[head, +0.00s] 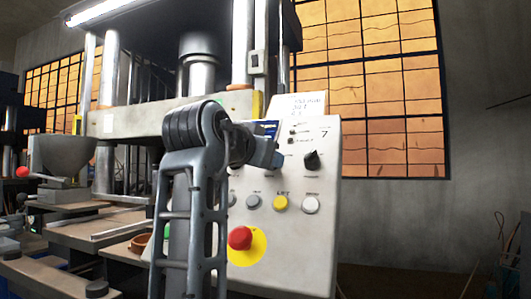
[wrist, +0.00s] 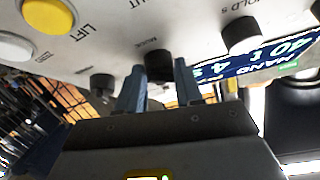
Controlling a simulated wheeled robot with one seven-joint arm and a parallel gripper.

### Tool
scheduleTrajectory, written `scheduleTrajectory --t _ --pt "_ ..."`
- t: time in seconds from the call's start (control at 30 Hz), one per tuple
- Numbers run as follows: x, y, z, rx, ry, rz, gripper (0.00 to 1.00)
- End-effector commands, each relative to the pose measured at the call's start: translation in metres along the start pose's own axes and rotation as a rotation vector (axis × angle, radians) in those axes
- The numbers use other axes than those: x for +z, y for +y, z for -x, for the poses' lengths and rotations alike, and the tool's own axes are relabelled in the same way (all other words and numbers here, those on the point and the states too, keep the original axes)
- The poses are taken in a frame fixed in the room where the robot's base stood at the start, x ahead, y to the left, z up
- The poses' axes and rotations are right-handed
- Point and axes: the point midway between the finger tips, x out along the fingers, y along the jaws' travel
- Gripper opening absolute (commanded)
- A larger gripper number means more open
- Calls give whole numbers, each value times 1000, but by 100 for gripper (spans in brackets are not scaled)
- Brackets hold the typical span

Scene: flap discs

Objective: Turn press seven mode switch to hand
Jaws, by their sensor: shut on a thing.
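The press control panel (head: 300,235) is a pale slanted face marked 7. My gripper (head: 278,158) is at its upper middle, and my arm covers part of the panel. In the wrist view my gripper's two blue-grey fingers (wrist: 157,82) are shut on the black mode switch (wrist: 160,66), one on each side. The word MODE is printed beside this knob. The gripper hides the mode switch in the head view. The blue display (wrist: 275,58) is upside down in the wrist view and seems to include the word HAND; it is mostly covered in the head view.
A larger black knob (head: 312,160) is right of my gripper; another knob (wrist: 242,35) is labelled HOLD. Below are a yellow LIFT button (head: 280,203), a white button (head: 311,205) and a red emergency stop (head: 240,238). A paper card (head: 300,104) stands on the panel top.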

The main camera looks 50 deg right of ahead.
Motion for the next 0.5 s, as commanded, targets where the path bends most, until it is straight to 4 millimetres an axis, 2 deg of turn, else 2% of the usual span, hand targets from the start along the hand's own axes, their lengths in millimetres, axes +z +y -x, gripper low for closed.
scheduleTrajectory --t 0.5 --pt "1 0 0 -31 -5 47 5"
